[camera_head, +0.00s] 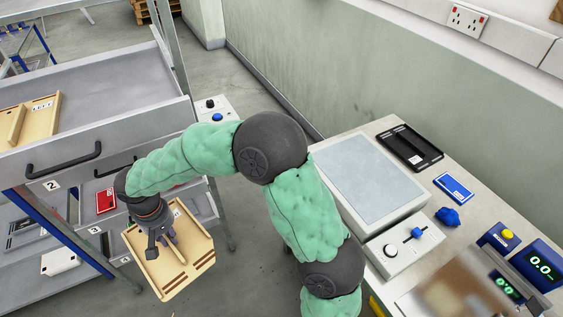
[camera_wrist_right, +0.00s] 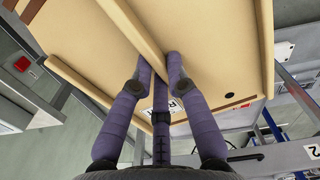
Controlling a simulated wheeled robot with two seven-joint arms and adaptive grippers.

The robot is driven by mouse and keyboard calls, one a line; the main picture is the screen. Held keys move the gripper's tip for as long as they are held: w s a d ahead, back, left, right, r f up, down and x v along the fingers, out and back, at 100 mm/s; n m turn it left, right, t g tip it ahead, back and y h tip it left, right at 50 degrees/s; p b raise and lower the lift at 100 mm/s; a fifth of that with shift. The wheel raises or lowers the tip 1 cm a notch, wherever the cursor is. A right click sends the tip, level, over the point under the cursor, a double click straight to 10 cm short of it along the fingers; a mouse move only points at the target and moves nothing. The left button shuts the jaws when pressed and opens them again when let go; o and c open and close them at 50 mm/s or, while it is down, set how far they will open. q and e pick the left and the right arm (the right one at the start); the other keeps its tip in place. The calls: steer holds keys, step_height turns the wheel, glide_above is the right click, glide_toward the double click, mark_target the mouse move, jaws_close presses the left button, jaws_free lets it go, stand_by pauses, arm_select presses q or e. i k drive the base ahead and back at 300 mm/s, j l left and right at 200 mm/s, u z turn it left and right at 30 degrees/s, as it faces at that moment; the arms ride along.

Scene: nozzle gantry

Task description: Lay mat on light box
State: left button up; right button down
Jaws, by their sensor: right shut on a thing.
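My right gripper (camera_head: 163,240) is shut on the raised rib of a beige board with a low rim (camera_head: 190,266), possibly the mat, held at the left in front of the shelves. In the right wrist view its fingers (camera_wrist_right: 159,65) close on the rib across the middle of the board (camera_wrist_right: 215,45). The light box (camera_head: 372,178) is on the bench at the right, a white box with a pale, bare top panel. My right arm crosses in front of its left side. My left gripper is out of view.
An open grey drawer (camera_head: 110,85) holds a similar beige piece (camera_head: 30,118). Shelves below hold a red item (camera_head: 106,200). On the bench are a black tray (camera_head: 409,147), a blue card (camera_head: 453,187), a slider box (camera_head: 400,252) and a blue lump (camera_head: 447,216).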

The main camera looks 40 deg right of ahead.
mark_target(365, 172)
steer(key=i+l+z, duration=0.1)
steer(key=z, duration=2.75)
steer(key=i+j, duration=0.15)
steer(key=j, duration=0.25)
steer(key=i+j, duration=0.15)
steer(key=j, duration=0.2)
steer(key=i+j+z, duration=0.1)
steer(key=j, duration=0.3)
steer(key=i+j, duration=0.15)
steer(key=j, duration=0.2)
steer(key=i+j, duration=0.1)
steer(key=j, duration=0.3)
steer(key=z, duration=0.05)
